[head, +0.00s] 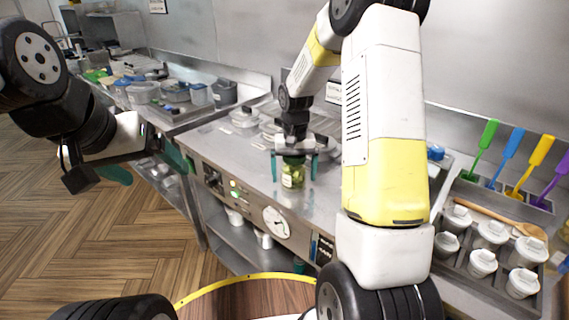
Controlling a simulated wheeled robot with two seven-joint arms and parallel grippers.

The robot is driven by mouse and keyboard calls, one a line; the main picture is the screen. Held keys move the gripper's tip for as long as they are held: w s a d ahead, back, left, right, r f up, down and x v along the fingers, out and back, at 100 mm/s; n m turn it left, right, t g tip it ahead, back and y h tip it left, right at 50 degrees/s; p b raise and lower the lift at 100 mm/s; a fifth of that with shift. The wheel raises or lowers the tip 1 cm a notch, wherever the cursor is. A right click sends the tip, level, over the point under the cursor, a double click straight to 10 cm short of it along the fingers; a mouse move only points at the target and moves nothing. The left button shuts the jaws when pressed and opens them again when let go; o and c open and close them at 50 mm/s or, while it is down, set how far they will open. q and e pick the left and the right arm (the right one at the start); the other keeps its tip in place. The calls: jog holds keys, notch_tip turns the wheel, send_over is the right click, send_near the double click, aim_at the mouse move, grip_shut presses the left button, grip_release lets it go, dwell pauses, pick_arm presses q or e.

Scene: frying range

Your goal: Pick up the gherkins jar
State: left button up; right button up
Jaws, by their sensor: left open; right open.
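The gherkins jar (290,176) stands upright on the front part of the steel range top. It is a small glass jar with green contents and a pale label. My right gripper (294,168) points down from above, with its two teal fingers apart, one on each side of the jar. I cannot tell whether the fingers touch the glass. The jar's top is hidden under the gripper body. My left gripper (148,170) is at the left, open and empty, in front of the counter edge and away from the jar.
Grey tubs (223,92) and plastic boxes fill the left counter. At the right are white-lidded pots (483,262), a wooden spoon (500,218) and coloured spatulas (511,143). The steel top just left of the jar is clear.

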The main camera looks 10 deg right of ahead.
jog(key=c, duration=2.1)
jog(key=shift+r, duration=0.1)
grip_shut()
jog(key=shift+r, duration=0.1)
